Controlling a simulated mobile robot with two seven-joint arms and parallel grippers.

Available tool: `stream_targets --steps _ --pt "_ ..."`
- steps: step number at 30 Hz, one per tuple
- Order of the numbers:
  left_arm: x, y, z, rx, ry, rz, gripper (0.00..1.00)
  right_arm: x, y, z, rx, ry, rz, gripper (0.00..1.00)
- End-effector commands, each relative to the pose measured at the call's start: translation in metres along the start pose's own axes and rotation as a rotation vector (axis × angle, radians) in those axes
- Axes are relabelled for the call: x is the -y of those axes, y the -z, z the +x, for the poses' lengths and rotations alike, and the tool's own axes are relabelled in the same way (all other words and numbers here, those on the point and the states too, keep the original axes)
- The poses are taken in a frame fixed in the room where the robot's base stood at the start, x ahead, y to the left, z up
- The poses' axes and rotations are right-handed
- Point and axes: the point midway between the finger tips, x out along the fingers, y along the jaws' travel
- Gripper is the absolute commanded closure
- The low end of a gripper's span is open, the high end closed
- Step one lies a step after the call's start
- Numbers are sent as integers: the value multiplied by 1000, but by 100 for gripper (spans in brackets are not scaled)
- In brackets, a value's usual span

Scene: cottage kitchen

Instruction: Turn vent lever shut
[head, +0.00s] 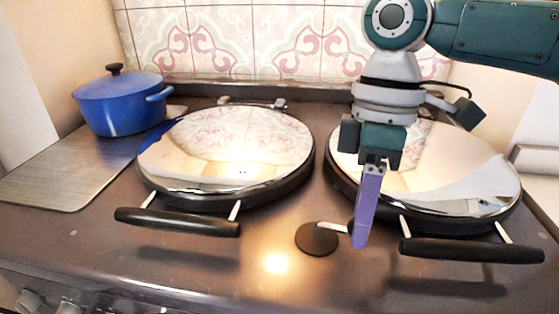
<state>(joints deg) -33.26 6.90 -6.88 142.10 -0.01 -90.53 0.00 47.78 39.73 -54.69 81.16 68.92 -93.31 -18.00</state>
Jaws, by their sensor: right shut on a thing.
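The vent lever shows in the head view as a round black base (317,239) on the stove top. A short pale metal arm (333,228) runs right from it to a dark end, partly hidden behind my right gripper. My right gripper (360,240) points down with its long purple fingers at that end. The fingers overlap in this view, so the gap between them is hidden. They are shut on the lever's end. My left gripper is not in view.
Two shiny domed hob lids (228,148) (440,175) are down to the left and right. Their black bar handles (177,222) (471,250) stick out in front. A blue lidded pot (118,105) stands at the back left. The stove top around the lever's front is clear.

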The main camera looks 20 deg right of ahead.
Motion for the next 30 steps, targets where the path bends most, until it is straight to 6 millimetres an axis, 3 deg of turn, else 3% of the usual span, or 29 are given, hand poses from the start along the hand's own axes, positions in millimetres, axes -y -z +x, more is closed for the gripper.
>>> stream_targets --steps 11,30 --pt "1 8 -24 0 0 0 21 7 1 -5 -17 4 86 100" --pt "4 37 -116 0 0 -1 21 33 15 -1 -124 7 640 100"
